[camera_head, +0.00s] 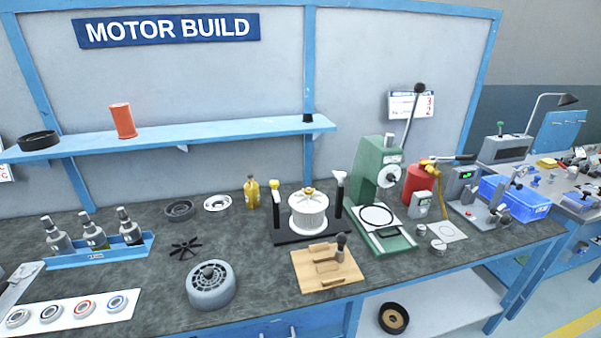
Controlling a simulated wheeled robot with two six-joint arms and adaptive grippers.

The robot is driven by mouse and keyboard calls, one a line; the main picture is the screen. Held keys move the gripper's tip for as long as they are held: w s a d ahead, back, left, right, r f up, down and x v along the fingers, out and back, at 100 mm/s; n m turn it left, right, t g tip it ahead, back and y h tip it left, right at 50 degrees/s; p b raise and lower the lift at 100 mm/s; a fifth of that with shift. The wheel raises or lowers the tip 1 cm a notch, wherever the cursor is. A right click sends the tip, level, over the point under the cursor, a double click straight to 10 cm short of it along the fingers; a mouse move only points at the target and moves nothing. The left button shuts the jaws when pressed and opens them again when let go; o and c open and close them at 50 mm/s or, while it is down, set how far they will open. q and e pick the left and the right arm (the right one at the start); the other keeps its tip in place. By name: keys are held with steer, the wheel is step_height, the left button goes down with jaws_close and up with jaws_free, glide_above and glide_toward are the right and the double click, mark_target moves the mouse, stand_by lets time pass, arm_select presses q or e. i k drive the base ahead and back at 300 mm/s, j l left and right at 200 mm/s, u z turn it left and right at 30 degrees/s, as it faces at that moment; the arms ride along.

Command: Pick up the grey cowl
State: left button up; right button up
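A grey, round, ribbed part (210,287) that looks like the grey cowl sits on the dark bench top near the front edge, left of the wooden board. A darker grey ring-shaped part (180,210) lies farther back on the bench. Neither of my grippers can be made out in the head view.
A black fan (186,248) lies behind the cowl. A wooden board (327,268) and green press (378,190) stand to the right. A blue shelf (210,133) hangs above.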

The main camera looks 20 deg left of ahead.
mark_target(214, 299)
steer(key=u, duration=1.35)
